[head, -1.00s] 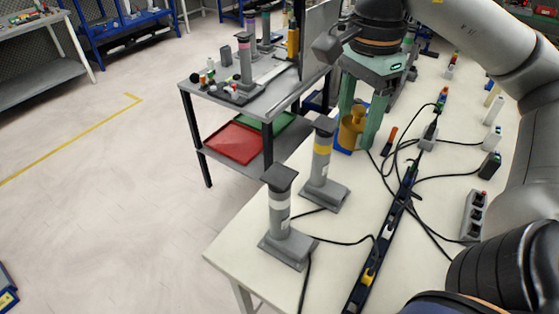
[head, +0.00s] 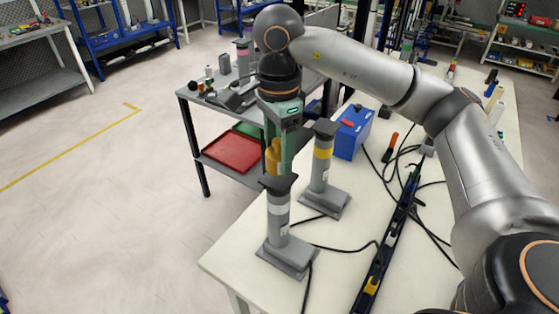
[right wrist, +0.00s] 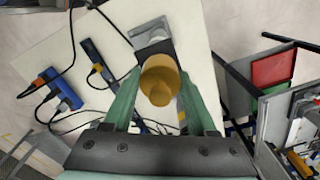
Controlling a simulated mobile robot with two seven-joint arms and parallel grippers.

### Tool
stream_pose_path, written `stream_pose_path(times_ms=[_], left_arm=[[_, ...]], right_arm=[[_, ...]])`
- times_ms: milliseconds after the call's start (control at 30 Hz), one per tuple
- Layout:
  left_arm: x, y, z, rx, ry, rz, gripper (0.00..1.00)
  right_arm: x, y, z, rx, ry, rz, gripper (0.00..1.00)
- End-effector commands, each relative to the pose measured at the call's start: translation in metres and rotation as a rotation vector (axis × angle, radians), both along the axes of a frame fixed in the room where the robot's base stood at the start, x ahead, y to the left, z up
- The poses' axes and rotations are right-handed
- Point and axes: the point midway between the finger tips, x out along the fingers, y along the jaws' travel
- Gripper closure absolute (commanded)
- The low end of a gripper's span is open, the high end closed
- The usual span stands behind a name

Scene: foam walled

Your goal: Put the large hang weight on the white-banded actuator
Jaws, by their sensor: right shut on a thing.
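My right gripper (head: 279,160) points down with its green fingers shut on the brass-coloured hang weight (head: 272,158). In the right wrist view the round weight (right wrist: 158,82) sits between the two fingers. The white-banded actuator (head: 278,210) stands upright near the table's front left edge. The weight is just behind and above its dark top plate (head: 278,184); I cannot tell whether they touch. In the right wrist view a dark top plate (right wrist: 152,48) is partly hidden by the weight. My left gripper is not in view.
The yellow-banded actuator (head: 322,160) stands close behind and to the right. A blue box (head: 353,132) and a dark power strip (head: 390,245) with black cables lie on the white table (head: 335,240). A grey cart with a red tray (head: 232,152) stands behind.

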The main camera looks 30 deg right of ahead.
Motion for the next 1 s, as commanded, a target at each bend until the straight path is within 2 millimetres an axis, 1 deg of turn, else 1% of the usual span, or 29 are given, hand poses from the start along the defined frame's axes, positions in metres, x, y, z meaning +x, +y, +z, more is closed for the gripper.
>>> stream_pose_path(times_ms=[33,133,400,533,567,800,1000], left_arm=[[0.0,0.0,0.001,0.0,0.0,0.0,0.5],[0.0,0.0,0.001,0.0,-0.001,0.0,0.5],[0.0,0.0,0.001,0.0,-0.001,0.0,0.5],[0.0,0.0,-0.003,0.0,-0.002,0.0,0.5],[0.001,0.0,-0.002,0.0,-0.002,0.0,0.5],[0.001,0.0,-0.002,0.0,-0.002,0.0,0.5],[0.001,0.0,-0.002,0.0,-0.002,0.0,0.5]], right_arm=[[-0.001,-0.001,-0.009,-0.002,0.003,-0.001,1.0],[-0.001,-0.002,-0.021,-0.001,0.001,-0.002,1.0],[-0.001,-0.001,-0.023,0.0,-0.002,-0.001,1.0],[-0.001,-0.001,-0.028,0.0,-0.001,0.0,1.0],[-0.001,-0.001,-0.027,-0.001,0.001,0.0,0.4],[-0.001,-0.001,-0.027,-0.001,0.001,0.0,0.13],[-0.001,-0.001,-0.027,-0.001,0.001,0.0,0.12]])
